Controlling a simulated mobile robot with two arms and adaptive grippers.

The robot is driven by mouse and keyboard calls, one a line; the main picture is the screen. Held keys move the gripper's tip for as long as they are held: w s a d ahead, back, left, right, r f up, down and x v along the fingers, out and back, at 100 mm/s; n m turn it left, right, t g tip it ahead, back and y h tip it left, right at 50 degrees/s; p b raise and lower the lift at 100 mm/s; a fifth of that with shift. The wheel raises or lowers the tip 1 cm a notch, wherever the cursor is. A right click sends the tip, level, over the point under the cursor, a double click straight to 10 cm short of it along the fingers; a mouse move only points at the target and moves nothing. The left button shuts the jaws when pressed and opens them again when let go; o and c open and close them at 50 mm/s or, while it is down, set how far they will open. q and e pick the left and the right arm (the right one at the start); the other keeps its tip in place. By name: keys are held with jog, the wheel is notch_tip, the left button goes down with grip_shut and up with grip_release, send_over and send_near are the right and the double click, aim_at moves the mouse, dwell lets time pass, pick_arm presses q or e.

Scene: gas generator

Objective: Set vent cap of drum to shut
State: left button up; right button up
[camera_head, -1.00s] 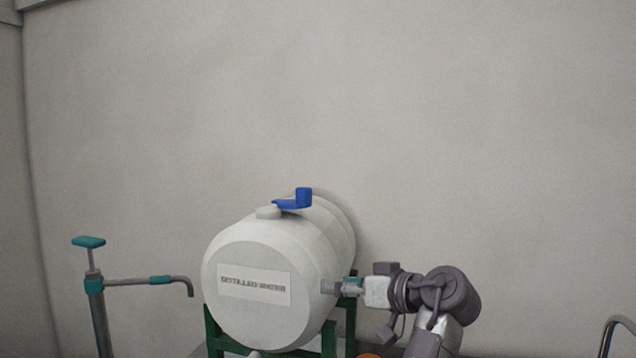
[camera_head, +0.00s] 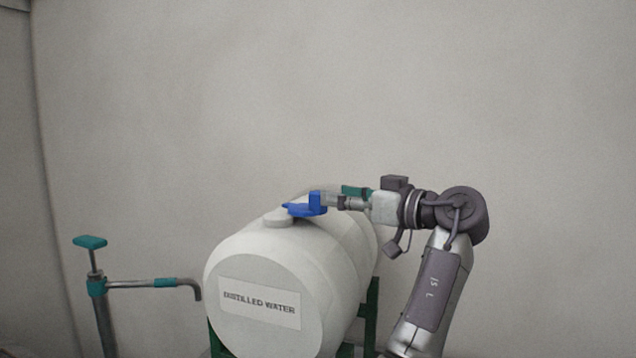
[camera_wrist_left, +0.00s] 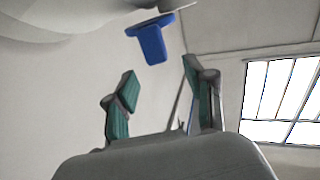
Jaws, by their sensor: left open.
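The white drum (camera_head: 235,255) lies on its side and carries a "DISTILLED WATER" label. On its top is a pale round vent cap (camera_head: 280,218) with a blue handle (camera_head: 305,209). The handle has an upright tab at its right end. My left gripper (camera_head: 333,199) is level with that tab, just to its right, with its fingers pointing left. In the left wrist view the fingers (camera_wrist_left: 160,72) are apart and empty. The blue handle (camera_wrist_left: 153,45) hangs in line with the gap, just beyond the fingertips. I cannot tell whether they touch it. My right gripper is not in view.
A green stand (camera_head: 370,315) supports the drum. A hand pump (camera_head: 97,290) with a teal handle and a side spout stands left of it. A bare grey wall (camera_head: 200,110) rises behind. The space above the drum is clear.

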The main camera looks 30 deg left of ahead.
aim_at(318, 191)
pick_arm(q)
jog(key=a, duration=0.1)
jog(key=a+p, duration=0.1)
jog(key=a, duration=0.2)
jog(key=shift+w+a, duration=0.35)
jog(key=shift+w, duration=0.05)
jog(key=shift+a+p, duration=0.3)
jog(key=shift+p, duration=0.05)
jog(key=shift+a, duration=0.3)
jog(key=shift+f, duration=0.1)
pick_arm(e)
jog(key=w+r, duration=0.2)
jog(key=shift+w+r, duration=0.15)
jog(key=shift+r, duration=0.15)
pick_arm(q)
jog(key=shift+c, duration=0.5)
grip_shut()
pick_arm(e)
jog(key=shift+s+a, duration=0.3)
